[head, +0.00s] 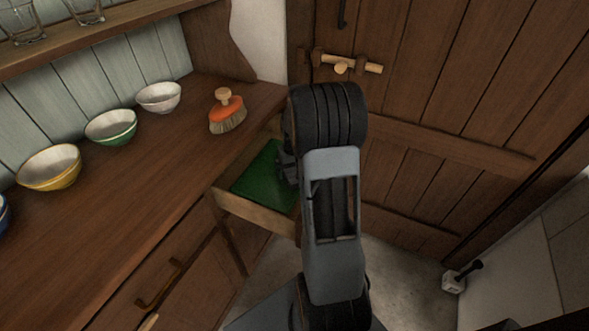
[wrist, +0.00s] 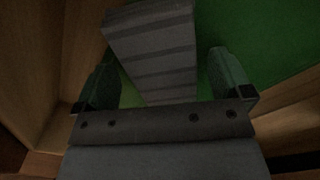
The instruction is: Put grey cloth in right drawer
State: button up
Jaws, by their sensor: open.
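The right drawer (head: 252,208) is pulled open under the counter, with a green lining (head: 258,172). My gripper (head: 287,170) reaches down into the drawer, mostly hidden behind my arm in the head view. In the wrist view my gripper (wrist: 165,88) is open, with one finger on each side. The grey cloth (wrist: 155,40), a folded strip with darker stripes, lies over the green lining between and beyond the fingers. A gap of green shows between the cloth and each finger. The cloth is hidden in the head view.
On the counter (head: 130,185) stand an orange brush (head: 227,110), a white bowl (head: 158,97), a green bowl (head: 111,126) and a yellow bowl (head: 50,167). A plank door (head: 440,100) is at the right. A white weight-like object (head: 455,282) is on the floor. Drawer walls (wrist: 65,60) flank my gripper.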

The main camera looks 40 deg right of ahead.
notch_tip(320, 180, up, 12)
jog(key=p, duration=0.3)
jog(key=s+a+r+n+t, duration=0.1)
jog(key=s+a, duration=0.5)
jog(key=a, duration=0.3)
jog(key=s+a+r+n+t, duration=0.2)
jog(key=s+a, duration=0.5)
jog(key=a, duration=0.3)
jog(key=shift+s+a+r, duration=0.25)
jog(key=shift+a, duration=0.05)
notch_tip(320, 180, up, 14)
jog(key=p, duration=1.2)
jog(key=shift+s+a+f+n+t, duration=0.15)
jog(key=shift+s+a+n+t, duration=0.05)
jog(key=shift+n+t, duration=0.1)
